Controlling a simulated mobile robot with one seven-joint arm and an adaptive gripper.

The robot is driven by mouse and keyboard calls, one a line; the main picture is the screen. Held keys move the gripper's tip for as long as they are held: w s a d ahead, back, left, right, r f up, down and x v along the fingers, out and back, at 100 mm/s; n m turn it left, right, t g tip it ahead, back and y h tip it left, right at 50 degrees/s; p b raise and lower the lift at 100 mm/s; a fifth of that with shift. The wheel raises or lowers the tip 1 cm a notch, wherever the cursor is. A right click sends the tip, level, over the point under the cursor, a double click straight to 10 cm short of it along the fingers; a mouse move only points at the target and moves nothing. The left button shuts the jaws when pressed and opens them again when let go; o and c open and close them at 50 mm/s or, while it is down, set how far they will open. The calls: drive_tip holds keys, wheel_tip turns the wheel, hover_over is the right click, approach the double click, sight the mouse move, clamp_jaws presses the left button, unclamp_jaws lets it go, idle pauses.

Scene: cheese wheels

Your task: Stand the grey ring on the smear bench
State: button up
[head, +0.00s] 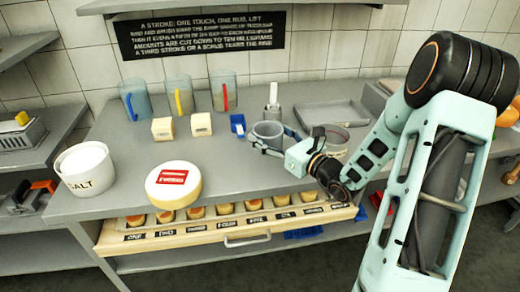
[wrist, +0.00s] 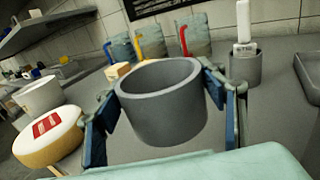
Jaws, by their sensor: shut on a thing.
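The grey ring (head: 267,134) is an open, thick-walled band at the right of the bench in the head view. It also fills the middle of the wrist view (wrist: 165,122), upright with a slight tilt. My gripper (wrist: 168,100) is shut on it, with one blue-padded finger on each side; in the head view my gripper (head: 272,143) reaches in from the right. The grey smear bench (head: 225,165) lies under the ring. I cannot tell whether the ring's lower edge touches the bench.
A cheese wheel (head: 174,185) with a red label and a SALT crock (head: 85,170) stand left. Jugs (head: 178,95), pale blocks (head: 163,129) and a white-handled tool (head: 273,95) stand behind. An open drawer (head: 245,239) juts out in front.

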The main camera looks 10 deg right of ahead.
drive_tip(key=shift+w+a+f, duration=0.3)
drive_tip(key=shift+a+f, duration=0.1)
drive_tip(key=shift+f, duration=0.15)
drive_tip(key=shift+w+a+f, duration=0.3)
drive_tip(key=shift+a+f, duration=0.05)
drive_tip(key=shift+f, duration=0.15)
drive_tip(key=f, duration=0.3)
drive_tip(key=shift+w+a+f, duration=0.1)
drive_tip(key=shift+w+a, duration=0.15)
drive_tip(key=shift+a, duration=0.05)
drive_tip(key=shift+f, duration=0.35)
drive_tip(key=shift+b, duration=0.3)
drive_tip(key=shift+f+b, duration=0.45)
drive_tip(key=shift+f, duration=0.15)
drive_tip(key=o, duration=1.3)
drive_tip(key=shift+s+f, duration=0.15)
